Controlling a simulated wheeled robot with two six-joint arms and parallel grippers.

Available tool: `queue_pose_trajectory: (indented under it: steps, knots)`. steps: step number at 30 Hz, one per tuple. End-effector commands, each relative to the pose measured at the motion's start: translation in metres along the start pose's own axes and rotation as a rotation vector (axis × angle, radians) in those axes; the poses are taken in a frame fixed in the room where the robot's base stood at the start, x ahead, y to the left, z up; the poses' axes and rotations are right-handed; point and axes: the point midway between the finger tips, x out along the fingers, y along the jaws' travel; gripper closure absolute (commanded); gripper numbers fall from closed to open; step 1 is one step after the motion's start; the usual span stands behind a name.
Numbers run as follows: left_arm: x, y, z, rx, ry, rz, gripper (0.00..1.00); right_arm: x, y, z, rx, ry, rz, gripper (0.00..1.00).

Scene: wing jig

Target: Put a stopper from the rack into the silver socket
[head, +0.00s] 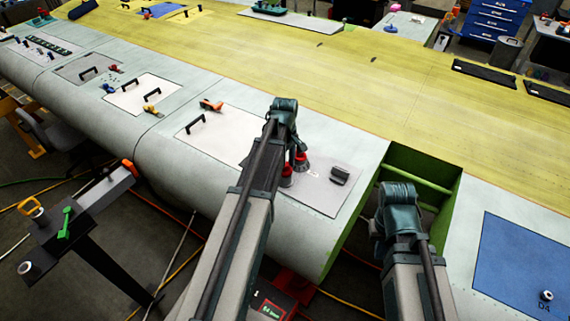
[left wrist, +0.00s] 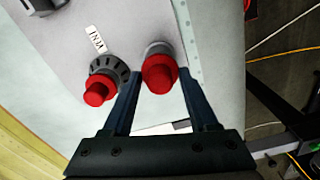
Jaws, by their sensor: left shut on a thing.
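My left gripper (head: 290,163) is over the pale panel on the wing's near edge. In the left wrist view its fingers (left wrist: 160,78) stand either side of a red stopper (left wrist: 159,72), shut on it. Just beyond this stopper is a silver-grey round collar, the silver socket (left wrist: 157,47); the stopper lines up with it, but I cannot tell how deep it sits. Beside it a second red stopper (left wrist: 97,91) stands in a black ribbed ring (left wrist: 110,70). My right gripper (head: 398,205) is by the green-framed opening; its fingers are hidden.
The panel (head: 325,198) also carries a small dark grey fitting (head: 340,175) and a printed label. An open green bay (head: 420,165) lies to the right. A dark stand (head: 80,225) with a green item (head: 66,222) is at lower left. Cables lie on the floor.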

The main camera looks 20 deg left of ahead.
Motion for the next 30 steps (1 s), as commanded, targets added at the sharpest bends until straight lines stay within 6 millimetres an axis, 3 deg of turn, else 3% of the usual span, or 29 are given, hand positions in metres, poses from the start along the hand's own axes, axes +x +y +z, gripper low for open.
queue_pose_trajectory:
  steps: [14,15,18,20,30]
  knots:
    - [0.0061,0.0,0.0,0.0,0.0,0.0,0.94,0.006,-0.0006,-0.0004,0.0,0.0,0.0,1.0]
    - [0.0061,-0.0001,0.0,0.0,0.0,0.0,0.35,0.006,-0.0006,-0.0004,0.0,0.0,0.0,1.0]
    - [0.0061,0.0,0.0,0.0,0.0,0.0,0.17,0.006,-0.0006,-0.0004,0.0,0.0,0.0,1.0]
    - [0.0061,0.0,0.0,0.0,0.0,0.0,0.07,0.006,-0.0006,-0.0004,0.0,0.0,0.0,1.0]
    - [0.0055,0.0,0.0,0.0,0.0,0.0,0.06,0.0055,-0.0005,-0.0008,0.002,0.002,0.0,1.0]
